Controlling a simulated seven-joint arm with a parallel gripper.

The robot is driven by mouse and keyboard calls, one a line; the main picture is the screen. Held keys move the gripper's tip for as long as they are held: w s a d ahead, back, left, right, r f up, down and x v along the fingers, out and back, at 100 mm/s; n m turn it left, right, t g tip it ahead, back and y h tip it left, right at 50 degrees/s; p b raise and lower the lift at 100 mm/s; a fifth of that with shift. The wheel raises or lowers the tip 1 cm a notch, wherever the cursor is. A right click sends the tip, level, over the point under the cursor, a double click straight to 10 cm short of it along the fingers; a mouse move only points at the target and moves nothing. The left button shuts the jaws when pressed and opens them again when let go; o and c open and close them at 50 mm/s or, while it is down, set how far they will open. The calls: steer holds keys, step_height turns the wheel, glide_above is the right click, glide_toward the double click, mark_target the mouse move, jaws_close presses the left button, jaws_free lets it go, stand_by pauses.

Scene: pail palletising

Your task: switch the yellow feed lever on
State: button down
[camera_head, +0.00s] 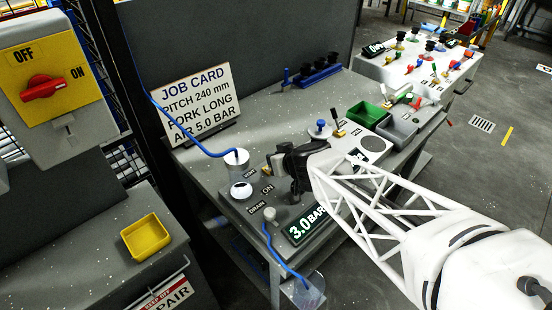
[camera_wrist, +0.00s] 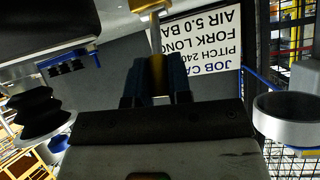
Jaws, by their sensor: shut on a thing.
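My gripper (camera_head: 287,165) is low over the grey bench panel, beside the ON label (camera_head: 267,188). In the wrist view its dark fingers (camera_wrist: 156,88) are closed around a yellow-brass lever (camera_wrist: 157,70). A metal rod rises from the lever to a gold-coloured end at the top edge of that view. The lever is hidden behind my gripper in the head view, so I cannot tell its on or off position. A display (camera_head: 307,224) on the panel's front reads 3.0 BAR.
A white cylinder (camera_head: 236,161) with a blue hose and a round white knob (camera_head: 241,191) stand left of my gripper. A job card (camera_head: 196,103) stands behind, reading AIR 5.0 BAR. Green (camera_head: 367,113) and grey (camera_head: 397,130) bins are at the right. A yellow tray (camera_head: 145,237) is at left.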

steer(key=c, duration=1.1)
jaws_free()
steer(key=shift+o, duration=0.2)
steer(key=v, duration=0.7)
steer(key=shift+s+d+r, duration=0.2)
steer(key=shift+s+r, duration=0.05)
steer(key=shift+s, duration=0.05)
